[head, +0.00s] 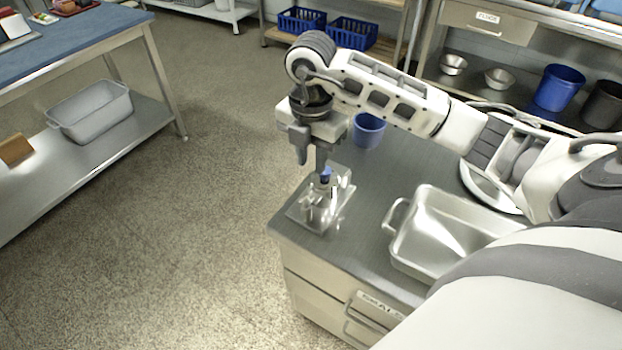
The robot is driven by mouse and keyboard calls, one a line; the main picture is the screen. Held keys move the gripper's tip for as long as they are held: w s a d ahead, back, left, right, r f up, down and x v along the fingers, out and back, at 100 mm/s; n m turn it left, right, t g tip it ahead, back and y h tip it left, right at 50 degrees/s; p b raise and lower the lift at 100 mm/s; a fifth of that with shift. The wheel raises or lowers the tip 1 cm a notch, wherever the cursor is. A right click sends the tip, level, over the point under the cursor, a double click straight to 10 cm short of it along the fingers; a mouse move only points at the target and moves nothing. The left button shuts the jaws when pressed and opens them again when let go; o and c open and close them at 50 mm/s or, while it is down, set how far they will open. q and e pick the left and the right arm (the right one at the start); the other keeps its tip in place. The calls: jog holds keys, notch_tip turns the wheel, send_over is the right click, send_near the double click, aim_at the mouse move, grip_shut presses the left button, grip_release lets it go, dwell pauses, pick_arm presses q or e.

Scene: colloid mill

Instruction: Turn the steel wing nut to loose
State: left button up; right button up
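A small steel fixture on a flat plate (322,207) stands at the near left corner of the grey-topped cabinet. It has clear or shiny upright parts and a small blue piece (326,175) at its top. The steel wing nut is too small to make out among these parts. My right gripper (311,164) points down just above the fixture, with its two dark fingers apart. One fingertip is close to the blue piece, and I cannot tell whether they touch. My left gripper is not in view.
A steel pan (448,232) and a blue cup (368,130) stand on the cabinet top (385,172). A round metal dish (490,187) is partly behind my arm. A blue-topped bench (75,50) is at the left. Open floor lies between.

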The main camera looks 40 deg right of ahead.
aim_at(311, 186)
notch_tip(311, 186, down, 7)
jog(key=shift+r, duration=0.15)
grip_shut()
